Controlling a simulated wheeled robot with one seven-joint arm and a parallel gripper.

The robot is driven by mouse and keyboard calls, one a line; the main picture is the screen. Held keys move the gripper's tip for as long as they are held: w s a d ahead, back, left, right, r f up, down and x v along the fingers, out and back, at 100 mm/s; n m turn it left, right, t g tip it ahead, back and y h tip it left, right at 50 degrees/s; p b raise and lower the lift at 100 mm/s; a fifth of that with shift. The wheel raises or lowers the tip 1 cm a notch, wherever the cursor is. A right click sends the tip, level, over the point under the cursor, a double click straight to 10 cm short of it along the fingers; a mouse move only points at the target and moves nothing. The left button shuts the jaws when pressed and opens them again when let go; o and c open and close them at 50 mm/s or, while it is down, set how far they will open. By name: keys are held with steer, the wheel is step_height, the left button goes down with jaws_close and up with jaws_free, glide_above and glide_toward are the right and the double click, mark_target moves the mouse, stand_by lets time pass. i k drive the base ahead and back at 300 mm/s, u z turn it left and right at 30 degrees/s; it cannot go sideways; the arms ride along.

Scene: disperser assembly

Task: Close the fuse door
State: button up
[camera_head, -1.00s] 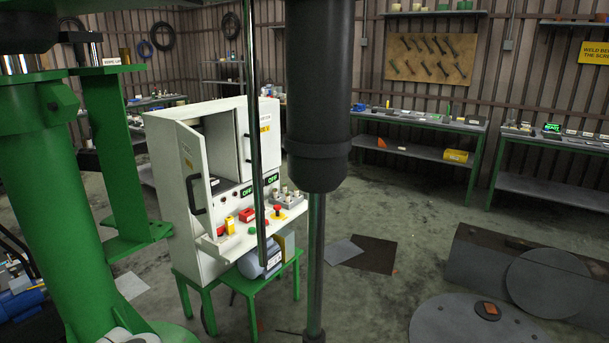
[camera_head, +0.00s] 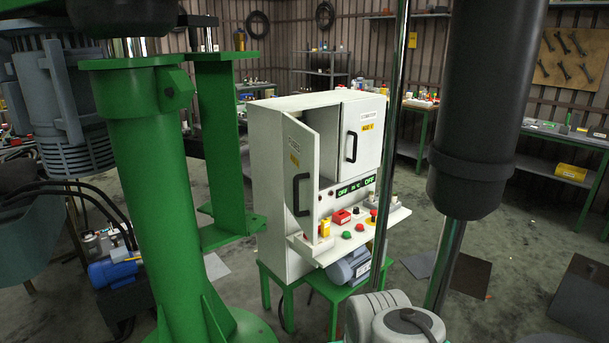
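A white control cabinet (camera_head: 271,190) stands in the middle of the view on a green stand. Its left door (camera_head: 302,170) is swung open toward me, with a black handle and a small yellow label. The right door (camera_head: 362,140) has a black handle and a yellow label and looks shut or nearly so. The door lettering is too small to tell which is the fuse door. A dark gap shows between the doors. A grey-white part (camera_head: 392,322), likely of my arm, shows at the bottom edge. My gripper is not in view.
A green column (camera_head: 155,190) stands left of the cabinet. A black cylinder (camera_head: 490,90) and metal rods stand at right, in front of it. A sloped panel (camera_head: 390,217) with buttons juts from the cabinet below the doors. Floor at right is partly clear.

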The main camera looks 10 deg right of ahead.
mark_target(301, 143)
steer(key=i, duration=0.8)
steer(key=u, duration=1.15)
steer(key=i, duration=0.3)
steer(key=u, duration=0.25)
